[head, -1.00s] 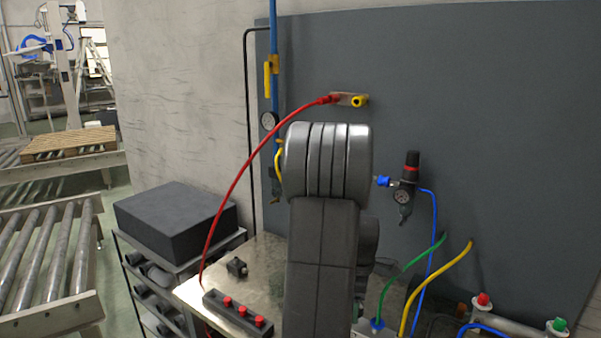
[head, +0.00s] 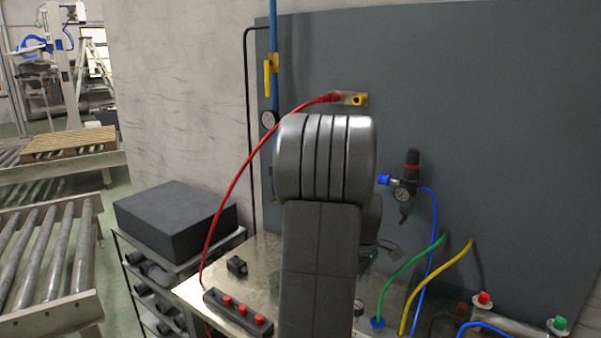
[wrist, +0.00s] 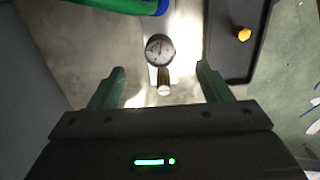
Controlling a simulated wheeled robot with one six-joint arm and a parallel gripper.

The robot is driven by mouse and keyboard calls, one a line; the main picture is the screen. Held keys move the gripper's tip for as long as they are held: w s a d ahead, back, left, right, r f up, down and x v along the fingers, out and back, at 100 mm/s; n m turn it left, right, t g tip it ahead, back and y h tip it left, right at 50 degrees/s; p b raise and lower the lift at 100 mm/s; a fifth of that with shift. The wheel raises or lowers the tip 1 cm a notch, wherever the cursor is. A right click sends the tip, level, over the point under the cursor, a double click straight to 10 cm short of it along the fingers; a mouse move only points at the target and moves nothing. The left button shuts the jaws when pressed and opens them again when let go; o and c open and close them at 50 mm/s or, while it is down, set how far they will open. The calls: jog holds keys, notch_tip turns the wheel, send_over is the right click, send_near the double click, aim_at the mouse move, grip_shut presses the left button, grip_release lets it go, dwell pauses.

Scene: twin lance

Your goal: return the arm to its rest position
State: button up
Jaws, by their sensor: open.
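My gripper (wrist: 160,85) shows in the wrist view with its two green fingers apart and nothing between their tips. A round gauge (wrist: 160,48) on a brass fitting lies beyond the fingertips, over the metal bench top.
The bench top (head: 258,262) carries a black block with red buttons (head: 238,312). A red hose (head: 232,185) arcs left of my arm to the dark panel (head: 490,130). Green (head: 408,262) and yellow hoses (head: 433,283) rise at right. A dark tray (wrist: 237,60) shows in the wrist view.

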notch_tip(320, 180, up, 9)
notch_tip(320, 180, down, 14)
jog(key=shift+f+p, duration=0.1)
jog(key=shift+p, duration=0.25)
jog(key=shift+f+n, duration=0.1)
jog(key=shift+n, duration=0.2)
jog(key=n, duration=0.4)
jog(key=shift+n, duration=0.3)
jog(key=n, duration=0.5)
jog(key=shift+n, duration=0.3)
jog(key=n, duration=1)
jog(key=shift+s, duration=0.1)
jog(key=m, duration=0.6)
